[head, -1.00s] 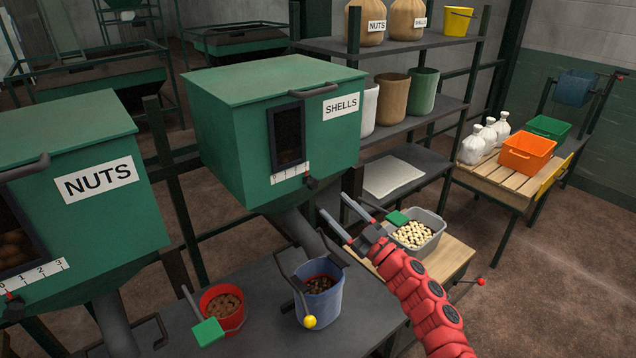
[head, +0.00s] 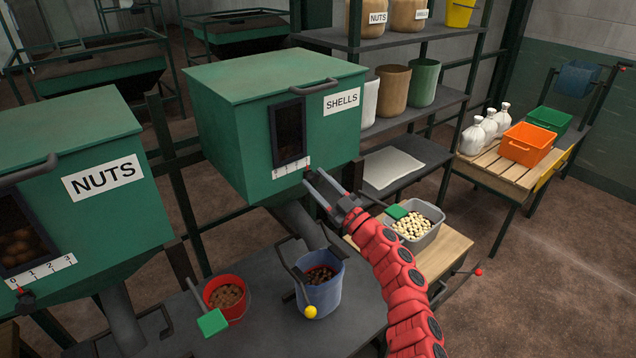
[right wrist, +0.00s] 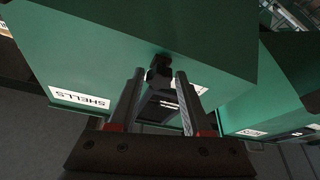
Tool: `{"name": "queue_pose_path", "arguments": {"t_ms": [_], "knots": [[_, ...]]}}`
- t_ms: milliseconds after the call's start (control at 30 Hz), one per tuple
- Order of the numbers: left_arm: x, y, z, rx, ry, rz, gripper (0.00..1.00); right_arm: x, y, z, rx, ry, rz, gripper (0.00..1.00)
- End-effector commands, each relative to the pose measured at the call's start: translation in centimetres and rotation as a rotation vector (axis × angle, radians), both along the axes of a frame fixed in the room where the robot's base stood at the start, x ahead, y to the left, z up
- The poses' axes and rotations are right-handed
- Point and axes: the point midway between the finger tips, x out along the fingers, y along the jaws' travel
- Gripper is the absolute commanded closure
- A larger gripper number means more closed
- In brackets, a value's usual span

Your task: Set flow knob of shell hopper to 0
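The green shell hopper (head: 240,140) with the SHELLS label (head: 342,102) stands in the middle of the head view. A white number scale (head: 291,166) runs below its dark window. In the right wrist view its dark knob (right wrist: 158,75) shows between and just beyond my fingers; in the head view my gripper covers it. My right gripper (head: 318,184) is open, its fingertips at the hopper's lower front edge. In the right wrist view the two fingers (right wrist: 160,90) stand apart on either side of the knob, and I cannot tell whether they touch it. My left gripper is not in view.
A nuts hopper (head: 62,150) stands at left. Below are a red bucket (head: 225,312) and a blue bucket (head: 318,300) on a dark table (head: 262,338). A grey bin (head: 428,238) of pale pieces sits on a wooden stand (head: 455,248). Shelves (head: 415,105) stand behind.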

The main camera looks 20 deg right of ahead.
Motion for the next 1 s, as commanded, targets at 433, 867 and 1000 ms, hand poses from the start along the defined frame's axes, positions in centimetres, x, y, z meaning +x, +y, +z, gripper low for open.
{"name": "queue_pose_path", "arguments": {"t_ms": [433,867,1000], "knots": [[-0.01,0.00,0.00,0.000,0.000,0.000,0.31,-0.01,-0.02,0.02,0.000,0.000,0.000,1.00],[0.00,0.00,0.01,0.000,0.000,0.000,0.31,-0.01,-0.02,0.02,0.000,0.000,0.000,1.00],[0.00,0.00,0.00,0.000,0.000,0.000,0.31,-0.01,-0.02,0.02,0.000,0.000,0.000,1.00]]}}
